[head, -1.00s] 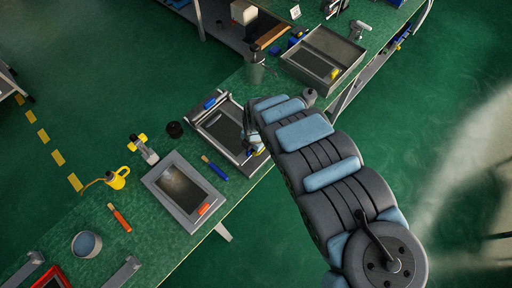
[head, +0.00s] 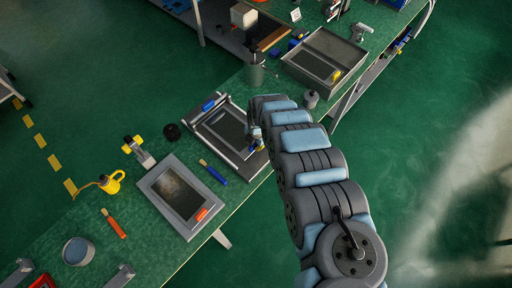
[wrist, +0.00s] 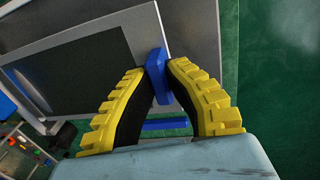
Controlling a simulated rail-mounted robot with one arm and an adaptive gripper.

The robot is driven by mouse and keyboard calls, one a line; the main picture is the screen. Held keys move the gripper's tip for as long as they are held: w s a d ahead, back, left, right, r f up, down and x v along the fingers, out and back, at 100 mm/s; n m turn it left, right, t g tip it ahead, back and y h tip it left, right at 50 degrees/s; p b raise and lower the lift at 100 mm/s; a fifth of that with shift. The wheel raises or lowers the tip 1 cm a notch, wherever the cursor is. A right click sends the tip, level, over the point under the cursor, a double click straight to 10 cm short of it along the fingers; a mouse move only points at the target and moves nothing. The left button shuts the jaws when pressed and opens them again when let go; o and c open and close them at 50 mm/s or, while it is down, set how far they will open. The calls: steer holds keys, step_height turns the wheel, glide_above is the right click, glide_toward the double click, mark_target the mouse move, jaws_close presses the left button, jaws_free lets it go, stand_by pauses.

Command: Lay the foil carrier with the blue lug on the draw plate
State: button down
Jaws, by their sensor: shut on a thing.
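The foil carrier (head: 228,129), a flat grey frame with a dark panel, is over the draw plate (head: 198,125) in the middle of the bench. The wrist view shows its dark panel (wrist: 80,72) and the blue lug (wrist: 157,75) at its edge. My gripper (wrist: 160,68) has its yellow ribbed fingers shut on that blue lug. In the head view my gripper is at the carrier's right side, partly hidden by my arm. Whether the carrier rests flat on the plate or hangs just above it, I cannot tell.
A grey frame with an orange lug (head: 202,214) lies front left of the plate. A blue-handled brush (head: 214,172) lies between them. A tray (head: 346,51) holding a dark panel with a yellow lug stands at the back right.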

steer(key=shift+w+d+f, duration=0.15)
steer(key=shift+w+f, duration=0.2)
steer(key=shift+f, duration=0.2)
step_height(320, 180, down, 2)
steer(key=shift+f, duration=0.4)
steer(key=c, duration=1.2)
jaws_free()
steer(key=shift+d, duration=0.1)
